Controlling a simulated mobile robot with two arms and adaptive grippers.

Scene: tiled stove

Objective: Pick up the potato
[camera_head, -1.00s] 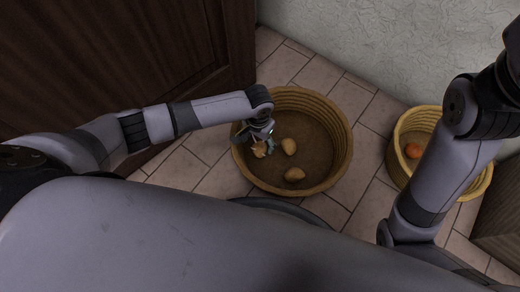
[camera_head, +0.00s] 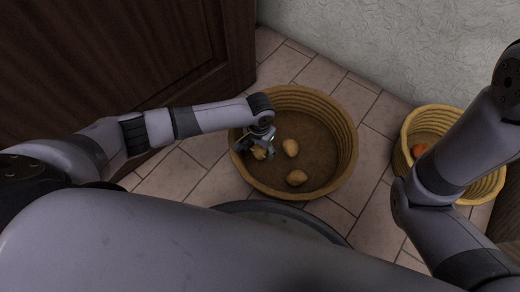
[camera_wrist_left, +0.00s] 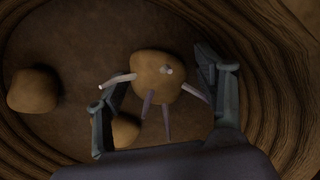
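Three tan potatoes lie in the large woven basket (camera_head: 345,172) on the floor. One potato (camera_head: 259,153) is at my left gripper (camera_head: 254,151), near the basket's left wall; the others lie to its right (camera_head: 290,147) and lower right (camera_head: 296,177). In the left wrist view, a potato with pale and purplish sprouts (camera_wrist_left: 155,75) sits between the open fingers of the left gripper (camera_wrist_left: 162,72), with a gap visible on each side. Another potato (camera_wrist_left: 126,130) shows partly behind the left finger, and one (camera_wrist_left: 33,90) lies at the left. My right gripper is out of view.
A smaller woven basket (camera_head: 410,128) with an orange-red item (camera_head: 419,150) stands to the right, partly behind my right arm. A dark wooden door or panel (camera_head: 120,60) is at the left, and a pale wall (camera_head: 370,40) is behind. Bare floor tiles (camera_head: 372,215) lie between the baskets.

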